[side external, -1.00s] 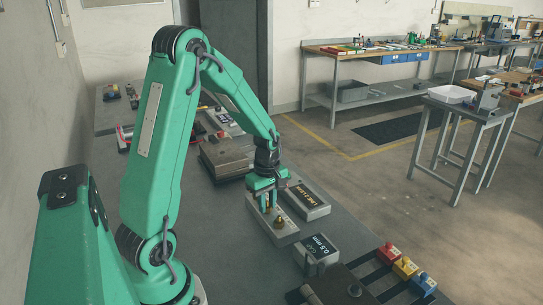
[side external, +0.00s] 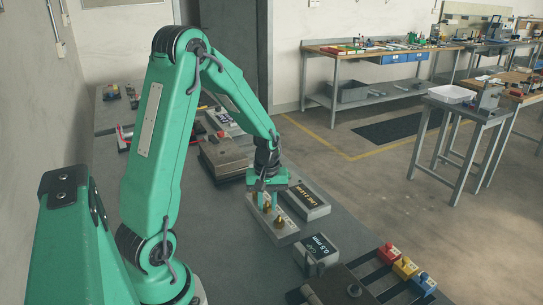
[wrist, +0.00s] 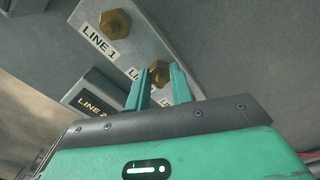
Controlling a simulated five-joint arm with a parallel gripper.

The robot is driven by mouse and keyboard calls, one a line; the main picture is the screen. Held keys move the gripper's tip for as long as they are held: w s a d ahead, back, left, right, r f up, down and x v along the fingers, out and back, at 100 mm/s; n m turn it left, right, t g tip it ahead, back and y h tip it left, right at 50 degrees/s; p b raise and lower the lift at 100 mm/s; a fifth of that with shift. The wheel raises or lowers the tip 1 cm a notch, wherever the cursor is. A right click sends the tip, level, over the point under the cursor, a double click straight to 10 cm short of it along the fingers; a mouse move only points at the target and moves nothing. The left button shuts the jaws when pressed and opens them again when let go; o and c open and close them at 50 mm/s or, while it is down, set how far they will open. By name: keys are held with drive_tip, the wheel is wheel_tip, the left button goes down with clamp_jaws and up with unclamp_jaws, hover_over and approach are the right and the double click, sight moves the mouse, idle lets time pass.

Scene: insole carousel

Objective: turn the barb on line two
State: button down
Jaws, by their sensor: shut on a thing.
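A grey metal plate (side external: 286,231) on the bench carries brass barbs. The front barb (side external: 279,222) stands clear of my gripper. In the wrist view it is likely the brass hex barb (wrist: 115,22) beside the label "LINE 1" (wrist: 98,45). My gripper (side external: 267,204) points down over the plate, shut on the second brass barb, which shows between the fingers (wrist: 158,88) in the wrist view. This held barb (wrist: 158,70) is partly hidden by the fingers. Its label (wrist: 135,74) is mostly covered, with only its first letters showing.
A grey box with an amber display (side external: 313,201) stands right of the plate. A box marked "0.5 mm" (side external: 317,252) stands in front. Red, yellow and blue blocks (side external: 406,267) sit on dark rails at front right. A brown-topped block (side external: 222,157) lies behind my gripper.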

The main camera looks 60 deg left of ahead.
drive_tip(key=m, duration=0.4)
drive_tip(key=shift+m, duration=0.4)
drive_tip(key=m, duration=0.5)
drive_tip(key=shift+r, duration=0.1)
drive_tip(key=m, duration=0.9)
drive_tip(key=c, duration=1.2)
unclamp_jaws()
